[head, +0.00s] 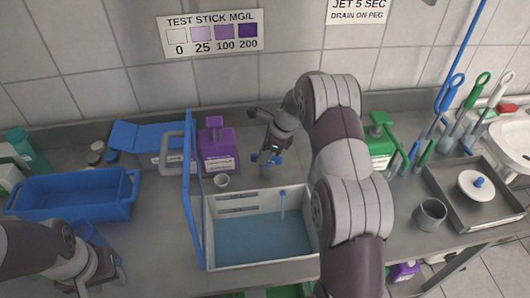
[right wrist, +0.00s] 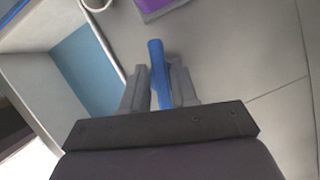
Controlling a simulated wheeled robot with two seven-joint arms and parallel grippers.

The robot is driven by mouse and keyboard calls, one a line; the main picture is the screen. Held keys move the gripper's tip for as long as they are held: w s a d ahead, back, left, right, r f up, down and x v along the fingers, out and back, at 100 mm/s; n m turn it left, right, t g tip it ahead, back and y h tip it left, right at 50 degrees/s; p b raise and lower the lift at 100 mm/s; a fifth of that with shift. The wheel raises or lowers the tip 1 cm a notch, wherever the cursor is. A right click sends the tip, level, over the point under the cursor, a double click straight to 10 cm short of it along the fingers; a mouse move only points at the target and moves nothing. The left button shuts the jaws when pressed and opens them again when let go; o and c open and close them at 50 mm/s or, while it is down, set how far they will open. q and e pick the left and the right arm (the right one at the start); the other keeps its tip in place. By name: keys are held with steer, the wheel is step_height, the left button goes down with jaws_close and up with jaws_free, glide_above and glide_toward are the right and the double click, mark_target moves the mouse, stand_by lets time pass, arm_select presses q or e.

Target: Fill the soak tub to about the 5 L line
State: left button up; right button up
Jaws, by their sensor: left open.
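The white-walled soak tub (head: 211,232) stands at the middle of the counter with blue water (head: 262,238) in its lower part. Its blue-framed lid (head: 190,215) stands up at the left side. A thin blue-topped upright (head: 282,205) shows inside the tub; I cannot read a litre line. My right gripper (head: 268,152) is behind the tub, its fingers closed on a blue lever (head: 262,160). In the right wrist view the blue lever (right wrist: 158,70) stands between both fingers, beside the tub. My left gripper (head: 100,275) is open and empty at the lower left.
A blue basin (head: 75,197) sits at the left. A grey mug (head: 430,214) and a metal tray (head: 455,217) are at the right. My right arm covers the counter right of the tub.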

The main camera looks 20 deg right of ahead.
jaws_close()
steer(key=shift+r+m+p, duration=0.3)
steer(key=shift+m+p, duration=0.2)
steer(key=shift+p, duration=0.25)
steer(key=shift+f, duration=0.3)
steer(key=shift+o, duration=2.1)
jaws_free()
steer(key=b+v, duration=0.2)
steer(key=v, duration=1)
steer(key=shift+s+r, duration=0.3)
steer(key=shift+r, duration=0.05)
